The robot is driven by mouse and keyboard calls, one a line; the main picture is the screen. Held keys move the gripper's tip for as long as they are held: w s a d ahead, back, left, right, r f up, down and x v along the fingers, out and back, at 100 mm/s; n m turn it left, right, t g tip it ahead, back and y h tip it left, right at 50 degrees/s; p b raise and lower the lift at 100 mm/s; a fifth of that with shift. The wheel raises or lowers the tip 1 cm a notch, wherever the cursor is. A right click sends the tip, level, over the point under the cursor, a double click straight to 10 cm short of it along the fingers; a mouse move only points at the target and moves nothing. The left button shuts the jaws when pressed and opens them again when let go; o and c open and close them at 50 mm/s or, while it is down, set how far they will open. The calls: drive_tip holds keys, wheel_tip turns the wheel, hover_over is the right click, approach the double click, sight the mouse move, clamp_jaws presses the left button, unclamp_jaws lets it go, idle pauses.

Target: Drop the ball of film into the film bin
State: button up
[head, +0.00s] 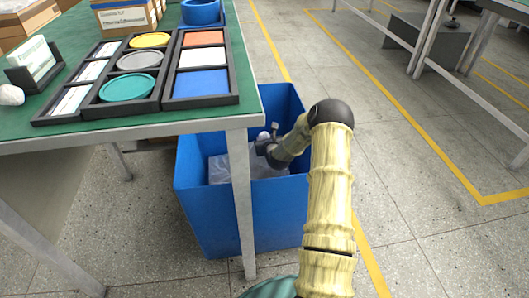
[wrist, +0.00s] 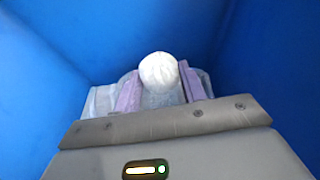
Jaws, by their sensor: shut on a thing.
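The ball of film (wrist: 159,70) is whitish and round, and sits between the two purple finger pads of my gripper (wrist: 160,88) in the wrist view. My gripper is shut on it. The film bin (head: 213,236) is a tall blue box beside and partly under the green table. In the head view my arm reaches over the bin, and my gripper (head: 264,141) is within its opening. The ball shows there only as a small pale spot (head: 263,136). Crumpled clear film (head: 222,169) lies inside the bin; blue walls surround the gripper in the wrist view.
The green-topped table (head: 165,122) stands left of the bin, its front leg (head: 243,200) before the bin. Black trays (head: 205,101) with coloured pieces lie on it. A white lump (head: 11,95) sits at its left edge. Open tiled floor (head: 420,200) lies to the right.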

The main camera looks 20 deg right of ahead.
drive_tip(key=shift+f+b, duration=1.5)
drive_tip(key=shift+f, duration=1)
drive_tip(key=shift+f, duration=0.15)
drive_tip(key=o, duration=0.9)
drive_tip(key=shift+o, duration=0.2)
drive_tip(key=shift+r, duration=0.25)
drive_tip(key=shift+s+r+p, duration=0.1)
drive_tip(key=shift+s+p, duration=0.15)
drive_tip(key=shift+p, duration=0.05)
drive_tip(key=p+v, duration=0.3)
drive_tip(key=v, duration=0.3)
drive_tip(key=shift+s+a+r+p, duration=0.1)
drive_tip(key=shift+s+a+p, duration=0.05)
drive_tip(key=shift+s+p, duration=0.2)
